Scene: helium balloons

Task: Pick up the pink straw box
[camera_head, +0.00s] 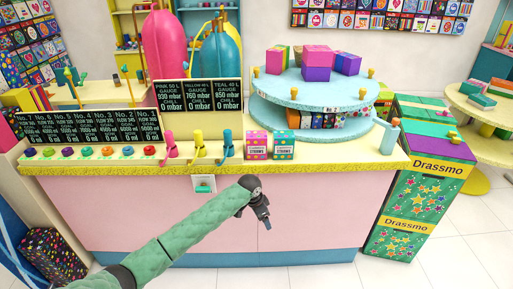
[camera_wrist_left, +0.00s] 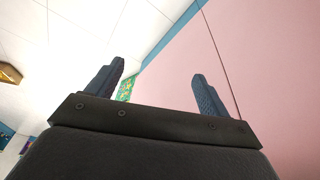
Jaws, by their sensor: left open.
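The pink straw box (camera_head: 257,146) stands upright on the counter top near its front edge, in the head view. A teal straw box (camera_head: 284,146) stands close on its right. My left gripper (camera_head: 265,222) hangs in front of the pink counter front, below the counter top and below the straw boxes. It is apart from both boxes. In the left wrist view my left gripper (camera_wrist_left: 158,72) shows two fingers spread wide with nothing between them. The straw boxes are not visible in that view. My right gripper is not in view.
The counter's yellow front edge (camera_head: 330,164) lies between my gripper and the boxes. A two-tier blue stand (camera_head: 315,92) is behind them. Pink, yellow and blue nozzles (camera_head: 199,148) stand left of them. A teal bottle (camera_head: 390,136) stands right, with bare counter top before it.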

